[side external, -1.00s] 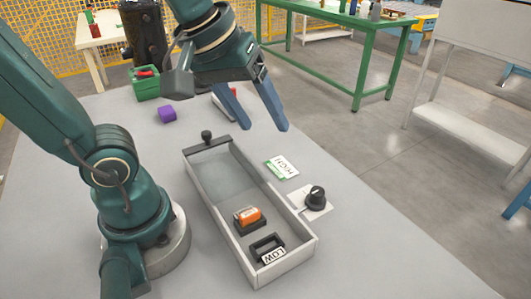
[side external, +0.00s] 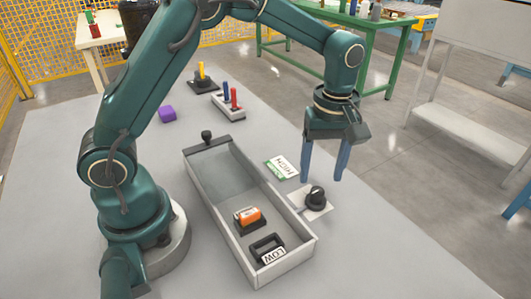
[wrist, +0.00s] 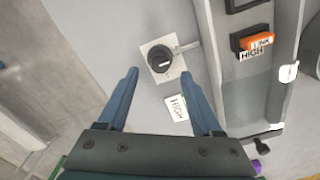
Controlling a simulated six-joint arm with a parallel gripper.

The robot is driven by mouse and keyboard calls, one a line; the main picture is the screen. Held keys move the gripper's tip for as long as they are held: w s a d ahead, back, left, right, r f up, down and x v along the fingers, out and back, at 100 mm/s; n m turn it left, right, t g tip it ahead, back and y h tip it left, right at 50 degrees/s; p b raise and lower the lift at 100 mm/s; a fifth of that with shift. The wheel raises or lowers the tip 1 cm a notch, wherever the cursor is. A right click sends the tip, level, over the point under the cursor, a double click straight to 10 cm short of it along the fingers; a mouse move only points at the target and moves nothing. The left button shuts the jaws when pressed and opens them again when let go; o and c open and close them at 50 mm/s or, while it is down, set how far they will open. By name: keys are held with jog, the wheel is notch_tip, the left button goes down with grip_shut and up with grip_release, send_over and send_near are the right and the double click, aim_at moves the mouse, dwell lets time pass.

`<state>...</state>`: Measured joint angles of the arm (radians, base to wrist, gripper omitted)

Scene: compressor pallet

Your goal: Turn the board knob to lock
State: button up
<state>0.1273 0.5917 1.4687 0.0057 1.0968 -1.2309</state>
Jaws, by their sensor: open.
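The board knob (side external: 316,196) is a round black knob on a small white plate (side external: 303,209), on the table to the right of the open tray. In the wrist view the knob (wrist: 160,59) shows ahead of the fingertips, with a pale pointer line on it. Its label text is too small to read. My gripper (side external: 322,180) points down with its two blue fingers spread and empty, above and just behind the knob. In the wrist view my gripper (wrist: 161,72) has its fingers on either side of the knob's line, apart from it.
A grey tray (side external: 205,215) holds an orange switch (side external: 247,216) and a black part labelled LOW (side external: 268,246). A HIGH card (side external: 282,167) lies behind the knob. The table right of the knob is clear.

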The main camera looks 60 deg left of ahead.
aim_at(318, 191)
jog(key=shift+f, duration=2.25)
grip_shut()
